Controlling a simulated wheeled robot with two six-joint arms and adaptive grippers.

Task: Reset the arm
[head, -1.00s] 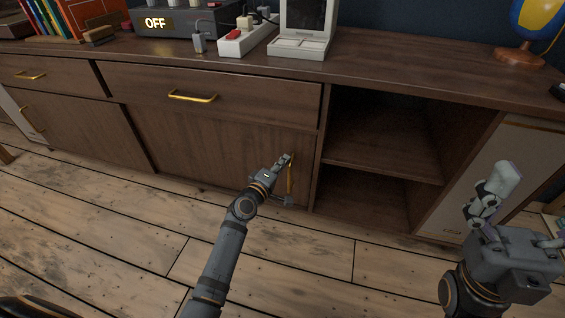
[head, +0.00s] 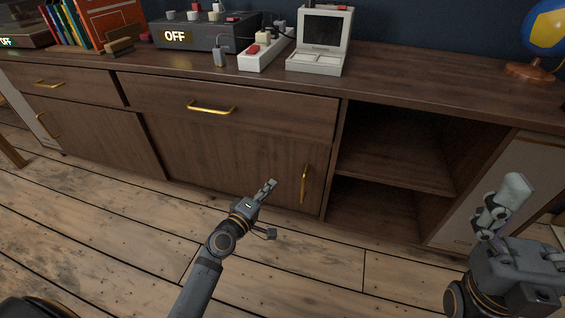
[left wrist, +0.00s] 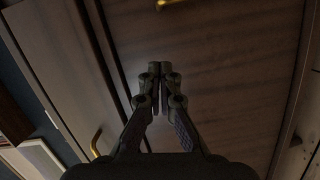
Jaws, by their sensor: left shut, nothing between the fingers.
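My left gripper (head: 269,187) is shut and empty, in front of the lower cabinet door (head: 235,160) in the head view. It is left of that door's upright brass handle (head: 305,184) and apart from it. In the left wrist view the left gripper's fingers (left wrist: 160,70) are together with nothing between them, with wood panels behind. My right gripper (head: 503,203) is at the right edge of the head view, in front of the pale panel. Its fingers overlap, and I cannot tell whether it is open or shut.
The wooden cabinet (head: 440,85) spans the view, with a closed drawer and its brass handle (head: 212,107) and open shelves (head: 385,160) at right. A grey OFF box (head: 190,38), power strip (head: 262,52) and small white device (head: 320,40) stand on top. The plank floor (head: 120,225) is clear.

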